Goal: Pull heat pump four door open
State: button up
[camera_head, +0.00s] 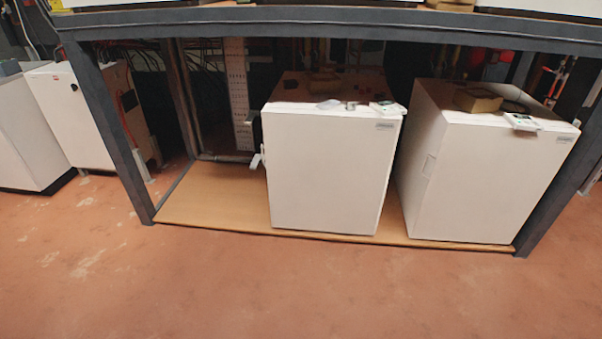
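Two white box-shaped heat pumps stand side by side on the low wooden shelf. The middle unit (328,170) shows a plain, flat front door that looks shut, with a small label at its upper right. A small white handle-like part (257,160) sticks out at its left edge. The right unit (485,182) also has a closed-looking white front, with a small recess on its left side. I see no number on either, so I cannot tell which is heat pump four. My gripper is not in view.
The dark metal rack has a left post (106,135), a right post (560,190) and a top beam (330,24). The wooden shelf (210,197) is bare at left. White cabinets (75,115) stand further left. The red-brown floor (290,290) in front is clear.

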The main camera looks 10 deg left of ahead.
aim_at(331, 174)
jog(key=i+j, duration=0.8)
jog(key=j, duration=0.15)
jog(key=i+j, duration=0.75)
jog(key=j, duration=0.2)
jog(key=i+j, duration=0.8)
jog(key=j, duration=0.1)
